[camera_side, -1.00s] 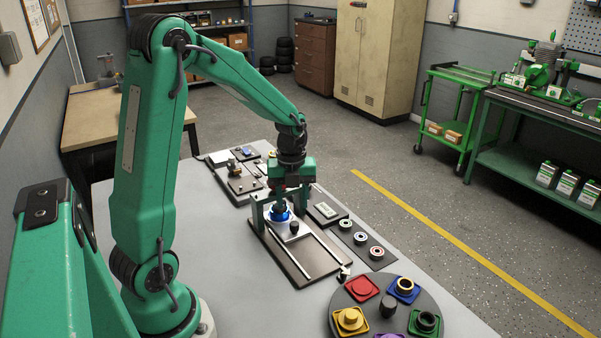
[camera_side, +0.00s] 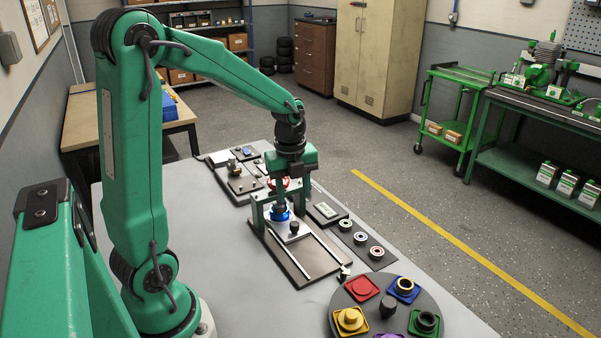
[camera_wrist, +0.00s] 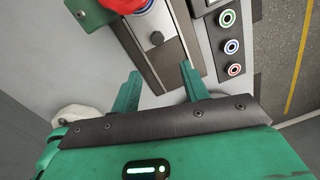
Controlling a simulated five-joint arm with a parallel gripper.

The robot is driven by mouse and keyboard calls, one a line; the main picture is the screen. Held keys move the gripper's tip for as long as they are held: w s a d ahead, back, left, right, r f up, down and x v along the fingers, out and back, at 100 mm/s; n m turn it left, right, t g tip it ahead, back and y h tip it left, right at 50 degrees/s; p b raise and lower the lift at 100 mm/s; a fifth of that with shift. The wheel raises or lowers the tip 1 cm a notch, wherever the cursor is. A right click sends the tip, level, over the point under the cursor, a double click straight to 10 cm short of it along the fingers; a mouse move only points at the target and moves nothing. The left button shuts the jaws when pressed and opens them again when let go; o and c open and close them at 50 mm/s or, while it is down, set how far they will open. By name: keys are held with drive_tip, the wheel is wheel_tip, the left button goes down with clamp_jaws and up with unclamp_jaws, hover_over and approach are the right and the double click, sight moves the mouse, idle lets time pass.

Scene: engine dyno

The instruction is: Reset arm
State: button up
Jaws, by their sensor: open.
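My gripper (camera_side: 291,188) hangs from the arm above the press-like fixture, over its green-grey frame (camera_side: 258,212). In the wrist view my gripper (camera_wrist: 160,76) has its two green fingers spread with nothing between them. A red part (camera_side: 271,184) shows at the top of the frame, partly hidden by my gripper. Whether my fingertips touch the frame cannot be told.
A dark base plate with rails (camera_side: 290,262) runs towards the front. Ring parts lie on a dark strip (camera_side: 377,265) at the right. A round turntable (camera_side: 442,307) with several coloured parts stands at the front right. The grey table (camera_side: 228,280) is clear at the left.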

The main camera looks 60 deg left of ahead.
drive_tip(key=s+d+r+n+t, duration=0.4)
drive_tip(key=s+d+r+n, duration=0.6)
drive_tip(key=n, duration=1)
drive_tip(key=shift+s+d+n+t, duration=0.3)
drive_tip(key=shift+s+d+t, duration=0.1)
drive_tip(key=shift+s+d, duration=0.75)
drive_tip(key=shift+s+a, duration=0.1)
